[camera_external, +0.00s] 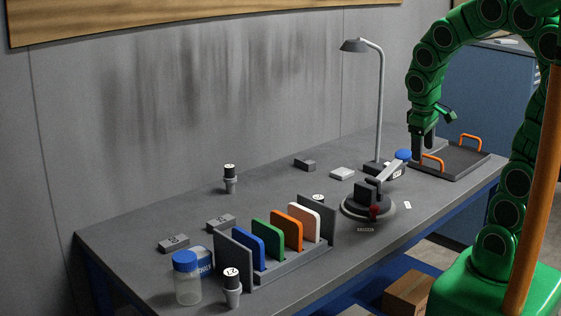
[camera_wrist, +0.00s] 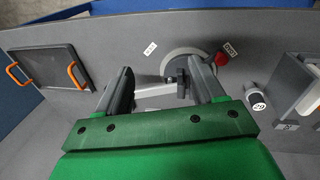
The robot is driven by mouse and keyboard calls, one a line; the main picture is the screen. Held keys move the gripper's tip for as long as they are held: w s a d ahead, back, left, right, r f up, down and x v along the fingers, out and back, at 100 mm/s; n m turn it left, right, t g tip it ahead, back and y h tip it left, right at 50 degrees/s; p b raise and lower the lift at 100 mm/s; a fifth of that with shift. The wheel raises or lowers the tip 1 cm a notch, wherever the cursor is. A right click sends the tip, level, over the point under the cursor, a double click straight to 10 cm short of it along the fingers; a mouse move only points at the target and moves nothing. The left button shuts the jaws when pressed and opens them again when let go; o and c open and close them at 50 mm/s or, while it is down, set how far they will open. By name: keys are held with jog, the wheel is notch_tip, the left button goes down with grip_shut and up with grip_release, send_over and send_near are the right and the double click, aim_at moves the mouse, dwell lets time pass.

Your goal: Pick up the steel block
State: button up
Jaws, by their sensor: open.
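Several small grey blocks lie on the bench in the external view; I cannot tell for certain which is the steel block. A plain lighter grey block (camera_external: 342,174) lies left of the lamp base, with a darker block (camera_external: 305,164) farther left. Two more grey blocks with dark marks, one (camera_external: 220,222) and another (camera_external: 173,243), lie at the front left. My gripper (camera_external: 424,146) points down by the tray's left edge, to the right of all these blocks. In the wrist view my gripper (camera_wrist: 168,76) is open, with no block clearly visible between its fingers.
A dark tray (camera_external: 458,163) with orange handles is at the bench's right end. A lamp (camera_external: 380,105) and a round-based device with a red knob (camera_external: 367,206) stand left of it. A rack (camera_external: 235,258) with coloured plates and lidded jars (camera_external: 187,285) stand at the front left.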

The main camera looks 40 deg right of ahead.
jog(key=w+d+f+n+t+h, duration=0.15)
jog(key=w+d+n, duration=0.3)
jog(key=w, duration=0.45)
jog(key=w+d+f+n+t+h, duration=0.1)
jog(key=w+d+n+t, duration=0.3)
jog(key=w, duration=0.5)
jog(key=w+d+f+n+t+h, duration=0.2)
jog(key=w+d+n, duration=0.35)
jog(key=w, duration=0.45)
jog(key=n+t+y, duration=0.5)
jog(key=n+t, duration=0.1)
jog(key=n, duration=1.3)
send_near(306, 160)
jog(key=shift+w+d+r+g, duration=0.3)
jog(key=shift+w+r, duration=0.15)
jog(key=shift+w, duration=0.2)
jog(key=shift+w+a+f+n, duration=0.2)
jog(key=shift+f+n, duration=0.1)
jog(key=shift+n, duration=0.1)
jog(key=shift+w+f+y, duration=0.25)
jog(key=shift+w, duration=0.3)
jog(key=shift+x, duration=1.2)
jog(key=shift+w+d+f, duration=0.2)
jog(key=shift+w+f, duration=0.55)
jog(key=shift+w, duration=0.2)
jog(key=shift+x, duration=0.8)
jog(key=shift+r, duration=0.15)
grip_shut()
